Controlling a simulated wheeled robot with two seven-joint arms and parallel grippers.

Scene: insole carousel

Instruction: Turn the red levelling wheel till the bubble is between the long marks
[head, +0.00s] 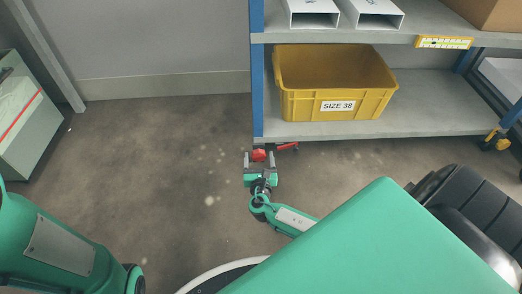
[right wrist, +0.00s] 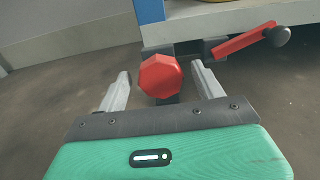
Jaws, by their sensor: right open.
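The red levelling wheel (head: 259,155) is a small faceted knob low at the front left corner of the rack, below the bottom shelf. In the right wrist view the wheel (right wrist: 160,77) sits between the fingertips, with a gap on each side. My right gripper (head: 259,158) is open and the fingers straddle the wheel without visible contact; it also shows in the right wrist view (right wrist: 161,72). A yellow strip with a pale marked panel (head: 443,43) is on the upper shelf's front edge; its marks and any bubble are too small to read. My left gripper is out of view.
A red lever (right wrist: 245,42) with a grey knob sticks out just right of the wheel. A yellow bin (head: 335,85) labelled SIZE 38 stands on the bottom shelf (head: 430,125). A blue post (head: 257,80) rises above the wheel.

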